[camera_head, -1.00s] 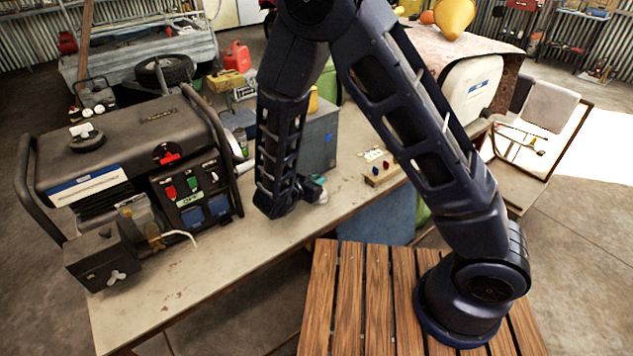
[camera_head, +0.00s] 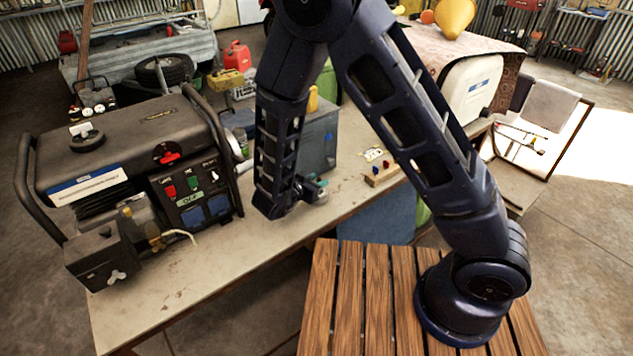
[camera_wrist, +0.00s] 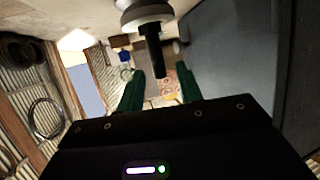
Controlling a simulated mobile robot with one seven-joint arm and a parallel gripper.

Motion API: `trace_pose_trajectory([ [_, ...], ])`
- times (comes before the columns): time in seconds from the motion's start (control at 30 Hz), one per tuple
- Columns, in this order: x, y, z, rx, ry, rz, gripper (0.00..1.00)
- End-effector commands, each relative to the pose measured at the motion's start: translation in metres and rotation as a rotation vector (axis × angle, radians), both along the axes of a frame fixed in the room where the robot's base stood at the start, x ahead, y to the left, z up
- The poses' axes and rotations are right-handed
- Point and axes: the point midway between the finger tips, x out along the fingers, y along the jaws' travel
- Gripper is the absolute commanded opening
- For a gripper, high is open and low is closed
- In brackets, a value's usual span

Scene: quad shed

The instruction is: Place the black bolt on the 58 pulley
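In the wrist view, a black bolt (camera_wrist: 153,50) is a dark rod whose wider end meets a grey round piece, which looks like a pulley (camera_wrist: 145,13), at the top of the picture. The view seems upside down, with the bench surface at the top. The bolt's free end lies between the green fingers of my gripper (camera_wrist: 160,88), with a gap on each side. The gripper looks open. In the head view, my gripper (camera_head: 318,187) is low over the bench, right of my forearm; the bolt cannot be made out there. No number on the pulley is readable.
A generator (camera_head: 130,150) stands on the left of the bench (camera_head: 215,262). A grey-blue box (camera_head: 318,140) stands close behind my gripper. A small board with coloured knobs (camera_head: 380,170) lies to the right. The bench's front middle is clear.

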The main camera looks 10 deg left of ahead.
Motion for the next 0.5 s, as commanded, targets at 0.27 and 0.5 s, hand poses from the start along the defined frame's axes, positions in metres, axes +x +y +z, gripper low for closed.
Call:
trace_pose_trajectory([
  [0.27,-0.041,0.023,0.016,0.003,0.001,0.003,0.36],
  [0.5,-0.076,0.042,0.031,0.002,0.000,0.002,0.36],
])
